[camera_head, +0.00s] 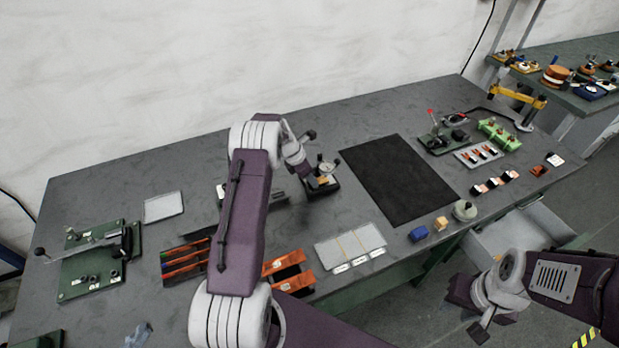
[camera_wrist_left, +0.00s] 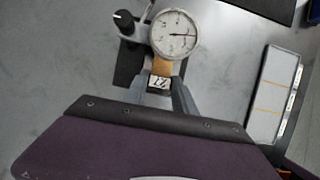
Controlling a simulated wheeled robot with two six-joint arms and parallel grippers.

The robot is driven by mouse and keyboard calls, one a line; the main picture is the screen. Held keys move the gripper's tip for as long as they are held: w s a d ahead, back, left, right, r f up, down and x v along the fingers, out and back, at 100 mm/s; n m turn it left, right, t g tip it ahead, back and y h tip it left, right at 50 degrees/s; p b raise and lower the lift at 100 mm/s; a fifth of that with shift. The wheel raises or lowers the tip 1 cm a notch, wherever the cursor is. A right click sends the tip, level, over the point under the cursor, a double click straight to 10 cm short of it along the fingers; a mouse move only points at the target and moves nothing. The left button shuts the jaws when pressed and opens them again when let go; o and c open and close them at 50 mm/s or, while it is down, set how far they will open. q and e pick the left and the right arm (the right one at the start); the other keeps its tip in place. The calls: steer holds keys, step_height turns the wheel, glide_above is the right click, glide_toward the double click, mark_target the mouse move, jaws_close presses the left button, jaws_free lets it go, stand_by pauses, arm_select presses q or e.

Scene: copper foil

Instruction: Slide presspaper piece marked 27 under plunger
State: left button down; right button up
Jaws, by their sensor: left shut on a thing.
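The dial gauge (camera_head: 322,168) with its round white face stands on a dark base on the bench; it also shows in the left wrist view (camera_wrist_left: 174,34). My left gripper (camera_wrist_left: 160,88) is shut on the tan presspaper piece (camera_wrist_left: 163,67), whose white label reads 27. The piece's far end reaches to the lower edge of the dial face. The dial hides the plunger tip, so I cannot tell whether the piece lies beneath it. My right gripper (camera_head: 476,318) is low at the right, off the bench front; its jaws are unclear.
A black mat (camera_head: 396,180) lies right of the gauge. A pale tray (camera_head: 350,246) with labelled slots is in front. A green fixture (camera_head: 92,262) stands at the left.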

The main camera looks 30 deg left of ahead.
arm_select(q)
steer(key=shift+w+d, duration=0.35)
stand_by(0.7)
steer(key=shift+f, duration=0.1)
stand_by(0.4)
steer(key=c, duration=1.3)
jaws_free()
steer(key=shift+c, duration=0.2)
steer(key=shift+p, duration=0.3)
steer(key=shift+r+p, duration=1.4)
steer(key=shift+r, duration=0.15)
